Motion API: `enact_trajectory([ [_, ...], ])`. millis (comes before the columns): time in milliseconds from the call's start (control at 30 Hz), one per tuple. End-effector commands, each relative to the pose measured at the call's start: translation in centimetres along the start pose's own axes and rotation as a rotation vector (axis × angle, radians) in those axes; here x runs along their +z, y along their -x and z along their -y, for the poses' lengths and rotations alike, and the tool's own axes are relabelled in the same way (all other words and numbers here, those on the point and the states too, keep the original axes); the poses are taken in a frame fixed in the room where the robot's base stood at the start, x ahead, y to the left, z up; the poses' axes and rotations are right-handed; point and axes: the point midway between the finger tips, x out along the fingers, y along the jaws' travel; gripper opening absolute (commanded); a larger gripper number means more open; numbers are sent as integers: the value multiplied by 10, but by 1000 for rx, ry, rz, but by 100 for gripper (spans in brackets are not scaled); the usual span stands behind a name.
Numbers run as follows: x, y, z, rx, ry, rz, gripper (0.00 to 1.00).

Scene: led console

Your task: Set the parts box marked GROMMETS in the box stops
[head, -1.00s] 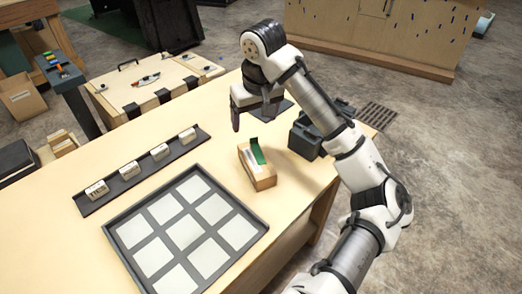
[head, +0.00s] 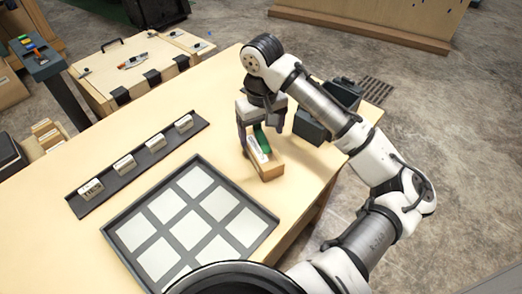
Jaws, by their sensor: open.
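A small open tan parts box (head: 266,167) stands on the table, with a green piece and a white label strip showing in it. No lettering on it is readable, so I cannot tell whether it is marked GROMMETS. My gripper (head: 261,134) is open and points down at the far end of the box, its fingers low over or beside it. Whether they touch the box is hidden.
A dark tray (head: 104,229) with several pale squares lies in front. A dark rail (head: 135,172) with several white label blocks runs along the left. A wooden case (head: 125,68) stands behind the table. Bare tabletop (head: 205,145) lies left of the box.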

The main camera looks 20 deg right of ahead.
Motion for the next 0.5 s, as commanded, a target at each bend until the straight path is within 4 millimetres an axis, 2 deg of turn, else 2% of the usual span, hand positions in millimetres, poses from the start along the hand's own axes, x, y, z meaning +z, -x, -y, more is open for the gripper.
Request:
enact_trajectory([
  [267,2,-19,2,-1,-1,1,80],
  [500,4,-52,4,0,-1,1,80],
])
